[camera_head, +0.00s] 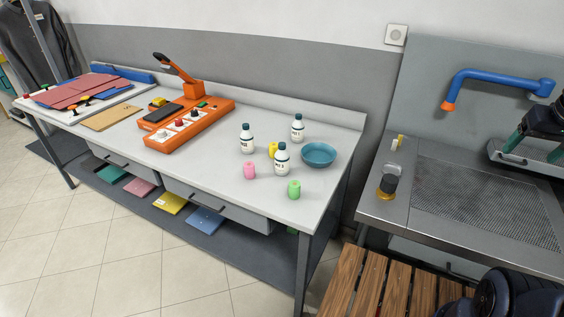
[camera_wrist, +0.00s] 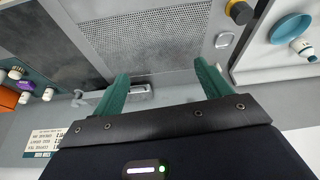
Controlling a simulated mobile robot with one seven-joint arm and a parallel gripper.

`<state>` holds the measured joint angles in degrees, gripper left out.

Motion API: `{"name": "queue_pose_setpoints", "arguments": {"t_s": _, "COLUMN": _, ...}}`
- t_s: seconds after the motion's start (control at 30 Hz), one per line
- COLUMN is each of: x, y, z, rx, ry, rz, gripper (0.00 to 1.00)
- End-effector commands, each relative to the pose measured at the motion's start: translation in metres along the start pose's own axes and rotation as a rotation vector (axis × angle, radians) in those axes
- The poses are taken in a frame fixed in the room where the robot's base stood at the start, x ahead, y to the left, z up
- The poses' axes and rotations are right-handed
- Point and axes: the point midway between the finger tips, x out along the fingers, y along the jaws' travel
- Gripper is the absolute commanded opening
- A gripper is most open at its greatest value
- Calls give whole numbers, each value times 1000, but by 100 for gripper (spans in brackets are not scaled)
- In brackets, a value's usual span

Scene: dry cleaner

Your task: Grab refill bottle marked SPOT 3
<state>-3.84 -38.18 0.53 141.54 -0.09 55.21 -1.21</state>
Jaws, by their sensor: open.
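Three white bottles with dark caps stand upright on the grey worktable: one at left (camera_head: 246,141), one at back (camera_head: 297,130) and one in front (camera_head: 282,161). Their labels are too small to read surely, so I cannot tell which is SPOT 3. My gripper (camera_head: 535,145) is at the right edge of the head view, over the metal spotting board, far from these bottles. In the wrist view my gripper (camera_wrist: 162,85) has its green fingers wide apart with nothing between them. One white bottle (camera_wrist: 301,46) shows at that view's right edge.
An orange press (camera_head: 190,125) stands further left. A blue swing arm (camera_head: 497,77) rises behind the spotting board (camera_head: 480,190). A wooden slatted surface (camera_head: 375,285) is in front.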

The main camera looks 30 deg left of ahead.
Motion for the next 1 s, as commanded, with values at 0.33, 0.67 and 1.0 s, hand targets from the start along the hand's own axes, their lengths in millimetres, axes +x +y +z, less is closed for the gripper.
{"name": "queue_pose_setpoints", "arguments": {"t_s": 0.33, "x": 10, "y": -69, "z": -87, "rx": -240, "ry": -70, "rz": -57, "gripper": 77}}
{"name": "queue_pose_setpoints", "arguments": {"t_s": 0.67, "x": 36, "y": -162, "z": -151, "rx": -465, "ry": -127, "rz": -106, "gripper": 77}}
{"name": "queue_pose_setpoints", "arguments": {"t_s": 1.0, "x": 74, "y": -286, "z": -186, "rx": -701, "ry": -182, "rz": -154, "gripper": 77}}
